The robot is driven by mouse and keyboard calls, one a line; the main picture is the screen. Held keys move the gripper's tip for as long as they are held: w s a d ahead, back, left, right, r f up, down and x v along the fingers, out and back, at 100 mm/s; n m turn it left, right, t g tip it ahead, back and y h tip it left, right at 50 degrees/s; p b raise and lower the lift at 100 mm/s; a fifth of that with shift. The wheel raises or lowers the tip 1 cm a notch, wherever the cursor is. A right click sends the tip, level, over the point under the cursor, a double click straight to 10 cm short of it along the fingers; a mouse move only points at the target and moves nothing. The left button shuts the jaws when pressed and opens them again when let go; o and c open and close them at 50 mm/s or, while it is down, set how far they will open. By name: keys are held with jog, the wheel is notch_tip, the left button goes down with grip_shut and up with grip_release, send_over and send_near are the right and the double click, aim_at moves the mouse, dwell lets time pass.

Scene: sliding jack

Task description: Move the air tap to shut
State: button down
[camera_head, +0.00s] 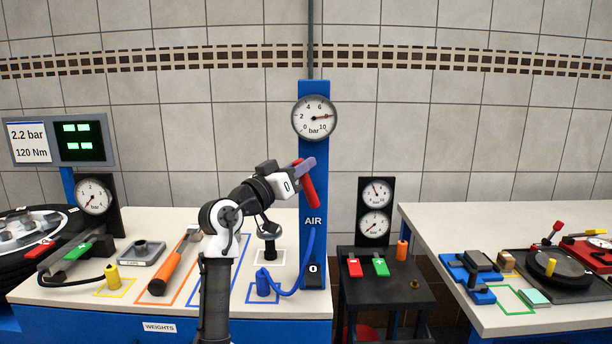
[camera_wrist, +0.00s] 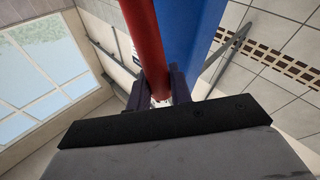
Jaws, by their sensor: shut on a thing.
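The air tap's red lever (camera_head: 309,189) is on the blue column (camera_head: 314,260) marked AIR, below the round pressure gauge (camera_head: 314,118). The lever slants, with its lower end hanging down to the right. My gripper (camera_head: 305,166) is shut on the lever near its upper part. In the wrist view the red lever (camera_wrist: 142,30) runs between the two dark fingers of my gripper (camera_wrist: 159,88), with the blue column (camera_wrist: 195,40) behind it. The tap's pivot is hidden by my gripper.
A blue hose (camera_head: 308,262) hangs below the AIR label to a blue fitting on the white bench (camera_head: 130,290). An orange-handled tool (camera_head: 172,270) lies on the bench at left. A black cart (camera_head: 390,285) with two gauges stands to the right of the column.

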jog(key=a+f+n+t+y+b, duration=0.2)
jog(key=f+n+t+y, duration=0.2)
jog(key=n, duration=0.8)
jog(key=a+f+n+t+y+b, duration=0.2)
jog(key=a+f+n+t+y, duration=0.1)
jog(key=n+t+y, duration=0.4)
jog(key=shift+a+f+n+t+y+b, duration=0.4)
jog(key=shift+f+n+y, duration=0.2)
jog(key=shift+n+y, duration=1.55)
jog(key=shift+f+n+h, duration=0.1)
jog(key=shift+n+h, duration=0.25)
jog(key=shift+n, duration=0.1)
jog(key=c, duration=1.6)
grip_release()
jog(key=b+v, duration=0.3)
jog(key=v, duration=1)
jog(key=shift+s+d+f, duration=0.1)
jog(key=shift+s+f, duration=0.15)
jog(key=shift+s, duration=0.05)
